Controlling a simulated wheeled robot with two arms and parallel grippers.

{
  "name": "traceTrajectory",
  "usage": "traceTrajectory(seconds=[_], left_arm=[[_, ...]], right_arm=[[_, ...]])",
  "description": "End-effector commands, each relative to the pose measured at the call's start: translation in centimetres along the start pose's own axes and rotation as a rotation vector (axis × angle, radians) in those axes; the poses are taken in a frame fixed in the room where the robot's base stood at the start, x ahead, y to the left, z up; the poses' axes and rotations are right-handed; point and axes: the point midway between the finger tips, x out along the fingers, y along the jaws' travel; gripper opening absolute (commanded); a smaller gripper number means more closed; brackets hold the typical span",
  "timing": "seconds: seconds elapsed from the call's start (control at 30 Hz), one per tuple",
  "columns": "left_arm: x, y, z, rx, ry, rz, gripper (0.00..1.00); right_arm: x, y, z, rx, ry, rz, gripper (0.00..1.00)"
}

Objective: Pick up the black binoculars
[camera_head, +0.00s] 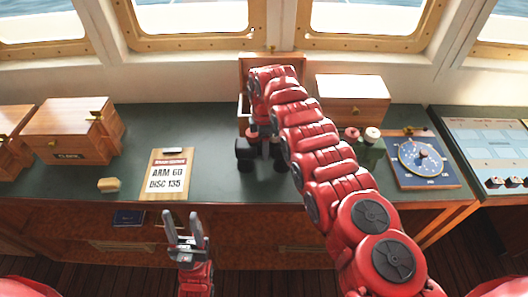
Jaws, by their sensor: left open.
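The black binoculars (245,155) stand on the dark green desk top (210,130), near the middle and in front of a wooden box at the back. My right arm reaches over the desk from the lower right, and its end is right above the binoculars. The right gripper (264,136) is mostly hidden by its own arm, so I cannot see its fingers or whether they hold the binoculars. My left gripper (187,230) is open and empty, low in front of the desk, with its fingers pointing up in the picture.
Wooden boxes stand at the far left (70,130) and back right (352,98). A blue dial board (422,160) lies on the right. Free desk top lies around the clipboard.

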Motion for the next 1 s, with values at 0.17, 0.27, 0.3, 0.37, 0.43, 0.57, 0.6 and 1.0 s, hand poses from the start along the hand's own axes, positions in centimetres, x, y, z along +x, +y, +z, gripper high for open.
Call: traceTrajectory(seconds=[0.17,0.27,0.3,0.37,0.43,0.57,0.6,1.0], left_arm=[[0.02,0.00,0.00,0.000,0.000,0.000,0.50],[0.02,0.00,-0.01,0.000,0.000,0.000,0.50],[0.02,0.00,0.00,0.000,0.000,0.000,0.50],[0.02,0.00,0.00,0.000,0.000,0.000,0.50],[0.01,0.00,0.00,0.000,0.000,0.000,0.50],[0.01,0.00,0.00,0.000,0.000,0.000,0.50],[0.01,0.00,0.00,0.000,0.000,0.000,0.50],[0.01,0.00,-0.01,0.000,0.000,0.000,0.50]], right_arm=[[-0.03,0.00,0.00,0.000,0.000,0.000,0.36],[-0.03,0.00,0.01,0.000,0.000,0.000,0.18],[-0.03,0.00,0.01,0.000,0.000,0.000,0.10],[-0.03,-0.01,0.00,0.000,0.000,0.000,0.00],[-0.02,-0.01,0.00,0.000,0.000,0.000,0.00],[-0.02,-0.01,-0.01,-0.001,0.000,0.000,0.00],[-0.02,0.00,-0.01,-0.001,0.000,0.000,0.00],[-0.01,-0.01,0.00,0.000,0.000,0.000,0.00]])
